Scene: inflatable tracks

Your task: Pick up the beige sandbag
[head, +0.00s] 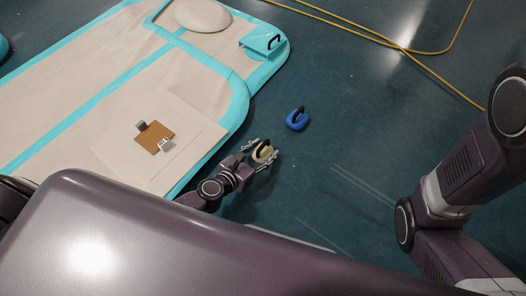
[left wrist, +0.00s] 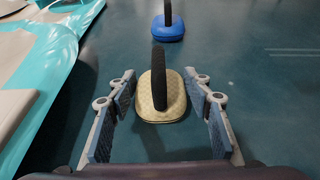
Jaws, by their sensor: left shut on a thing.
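The beige sandbag (head: 262,153), with a black strap handle, is at my left gripper (head: 264,150) beside the inflatable track. In the left wrist view the beige sandbag (left wrist: 161,109) sits between the two fingers, its black handle standing up toward the camera. Whether the bag touches the floor is not clear. My right arm shows at the right of the head view, but its gripper is out of view.
A blue sandbag (head: 297,119) with a black handle lies on the floor just beyond. The beige and turquoise inflatable track (head: 85,60) fills the left, with a brown board (head: 154,137) on it. Yellow cables (head: 440,80) cross the floor at the upper right. The floor between is clear.

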